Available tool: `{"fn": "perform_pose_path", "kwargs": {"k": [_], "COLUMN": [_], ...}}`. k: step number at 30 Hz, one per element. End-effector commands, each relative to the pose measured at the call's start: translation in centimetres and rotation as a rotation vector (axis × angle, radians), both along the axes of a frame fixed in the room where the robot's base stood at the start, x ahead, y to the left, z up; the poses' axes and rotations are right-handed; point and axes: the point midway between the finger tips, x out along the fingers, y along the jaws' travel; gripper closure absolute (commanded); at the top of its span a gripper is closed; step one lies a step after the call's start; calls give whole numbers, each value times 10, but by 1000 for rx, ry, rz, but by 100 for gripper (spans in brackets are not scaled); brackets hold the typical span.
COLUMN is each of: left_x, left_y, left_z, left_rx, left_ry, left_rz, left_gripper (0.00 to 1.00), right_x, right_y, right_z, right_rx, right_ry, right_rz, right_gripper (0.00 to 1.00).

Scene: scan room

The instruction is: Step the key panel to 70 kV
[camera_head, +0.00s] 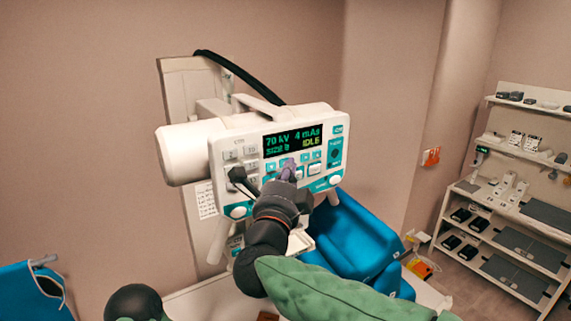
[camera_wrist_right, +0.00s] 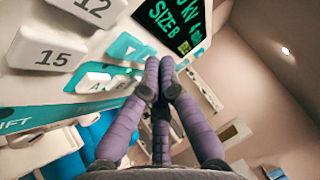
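The white and teal key panel (camera_head: 225,178) faces me on the wall-mounted unit. Its dark display (camera_head: 292,139) shows 70 kV, 4 mAs, a size line and IDLE in green and yellow. In the right wrist view the display (camera_wrist_right: 168,22) is partly cut off and reads SIZE B. My right gripper (camera_head: 289,170) is in front of the keys just below the display. In the right wrist view its purple fingers (camera_wrist_right: 161,78) have their tips together with nothing between them, beside the teal and white keys (camera_wrist_right: 100,80). Whether the tips touch a key I cannot tell. My left gripper is out of view.
A blue padded seat (camera_head: 350,235) stands below and right of the panel. A black cable (camera_head: 240,72) arches behind the unit. Shelves (camera_head: 520,220) with several devices stand at the far right. Another blue item (camera_head: 30,292) is at the lower left.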

Motion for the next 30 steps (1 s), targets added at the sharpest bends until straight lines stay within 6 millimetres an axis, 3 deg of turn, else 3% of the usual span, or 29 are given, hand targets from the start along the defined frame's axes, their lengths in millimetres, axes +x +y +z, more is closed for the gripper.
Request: {"fn": "perform_pose_path", "kwargs": {"k": [30], "left_x": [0], "left_y": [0], "left_z": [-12], "left_rx": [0], "left_ry": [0], "left_rz": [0], "left_gripper": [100], "right_x": [-12], "right_y": [-9], "right_z": [0], "right_rx": [0], "right_ry": [0], "right_rz": [0], "right_gripper": [100]}}
